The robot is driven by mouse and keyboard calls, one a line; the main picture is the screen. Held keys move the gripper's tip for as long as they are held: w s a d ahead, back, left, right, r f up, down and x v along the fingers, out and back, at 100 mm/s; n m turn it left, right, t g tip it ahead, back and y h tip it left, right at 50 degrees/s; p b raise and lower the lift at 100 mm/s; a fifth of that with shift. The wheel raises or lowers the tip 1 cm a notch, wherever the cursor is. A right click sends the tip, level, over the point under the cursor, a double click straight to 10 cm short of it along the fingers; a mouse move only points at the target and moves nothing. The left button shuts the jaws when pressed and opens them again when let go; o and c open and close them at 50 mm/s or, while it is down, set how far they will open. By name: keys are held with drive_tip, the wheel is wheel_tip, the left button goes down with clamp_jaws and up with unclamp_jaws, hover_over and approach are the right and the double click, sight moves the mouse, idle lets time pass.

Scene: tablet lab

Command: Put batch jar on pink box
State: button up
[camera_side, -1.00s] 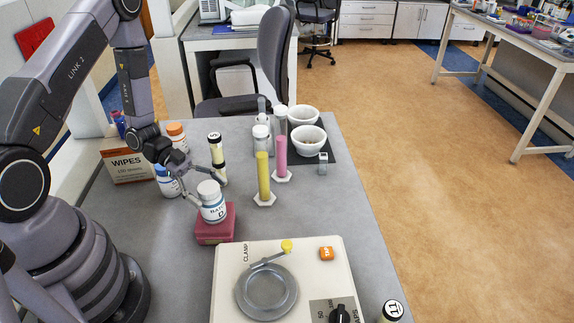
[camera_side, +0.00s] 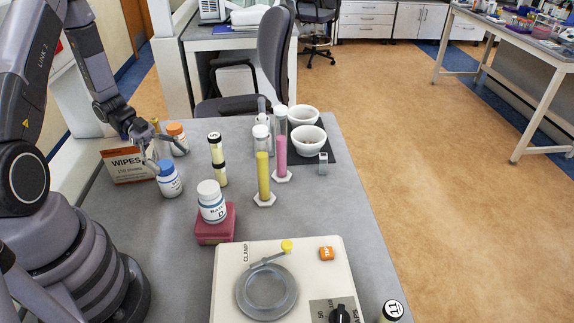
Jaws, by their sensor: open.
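The batch jar (camera_side: 212,203), white with a label and a white lid, stands upright on top of the pink box (camera_side: 214,228). The box sits on the grey bench behind the cream clamp machine. My gripper (camera_side: 163,150) is apart from the jar, up and to the left of it, near the blue-capped bottle and the orange-capped bottle. Its fingers are spread and nothing shows between them. The nearer finger is close to the blue-capped bottle; I cannot tell whether they touch.
A blue-capped bottle (camera_side: 169,180), an orange-capped bottle (camera_side: 177,139) and a wipes box (camera_side: 127,165) stand around my gripper. Stacked vials (camera_side: 217,160), a yellow cylinder (camera_side: 263,177) and a pink cylinder (camera_side: 281,155) stand to the right. The clamp machine (camera_side: 226,290) fills the front.

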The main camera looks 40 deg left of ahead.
drive_tip(key=w+a+r+n+t+y, duration=0.3)
drive_tip(key=w+r+y, duration=0.3)
drive_tip(key=w+r, duration=0.1)
drive_tip(key=w+a+r+n+t+y, duration=0.2)
drive_tip(key=w+a+r+t+y, duration=0.15)
drive_tip(key=w+r+y, duration=0.35)
drive_tip(key=s+d+r+n+y, duration=0.1)
drive_tip(key=s+r+n+y, duration=0.35)
drive_tip(key=r, duration=0.45)
drive_tip(key=s+d+n+g+h, duration=0.1)
drive_tip(key=s+d+n, duration=0.1)
drive_tip(key=s+d, duration=0.2)
drive_tip(key=s+d+r+n+g+h, duration=0.1)
drive_tip(key=s+d, duration=0.3)
drive_tip(key=s, duration=0.6)
drive_tip(key=s+d+r+n+g+h, duration=0.1)
drive_tip(key=s+d+n+h, duration=0.1)
drive_tip(key=s, duration=0.5)
drive_tip(key=d+n, duration=0.1)
drive_tip(key=d, duration=0.1)
drive_tip(key=shift+s+d+r+n, duration=0.2)
drive_tip(key=shift+d+r+n, duration=0.05)
drive_tip(key=shift+d+n, duration=0.1)
